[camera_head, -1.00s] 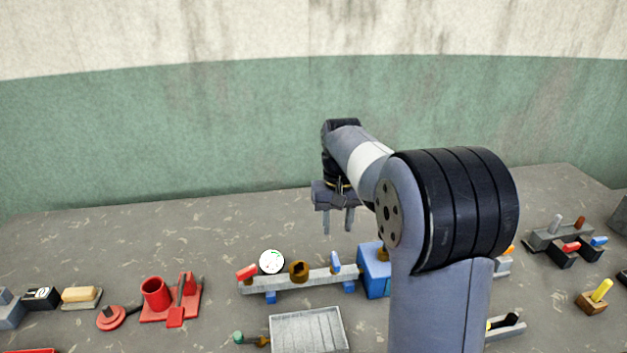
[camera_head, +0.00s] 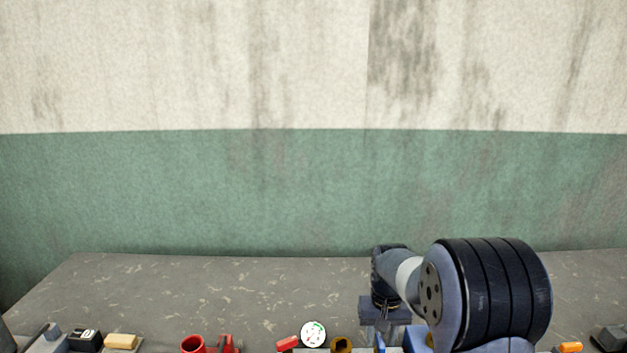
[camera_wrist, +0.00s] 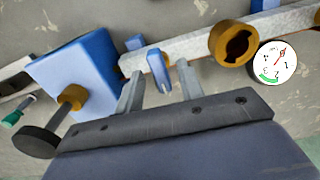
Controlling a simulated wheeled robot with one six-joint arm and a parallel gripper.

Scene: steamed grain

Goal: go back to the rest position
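My gripper (camera_head: 384,335) hangs from the arm above the back part of the bench in the head view, its lower end near the picture's bottom. In the wrist view my gripper (camera_wrist: 161,73) has its two fingers apart, with nothing held. A blue lever (camera_wrist: 158,70) on a pale bar shows beyond and between the fingers; they do not appear to grip it.
The wrist view shows the pale bar (camera_wrist: 205,42), a brown ring fitting (camera_wrist: 228,42), a white dial gauge (camera_wrist: 277,62) and a blue box (camera_wrist: 75,75). A red cup (camera_head: 193,344) stands left in the head view. The bench's back strip (camera_head: 200,285) is clear.

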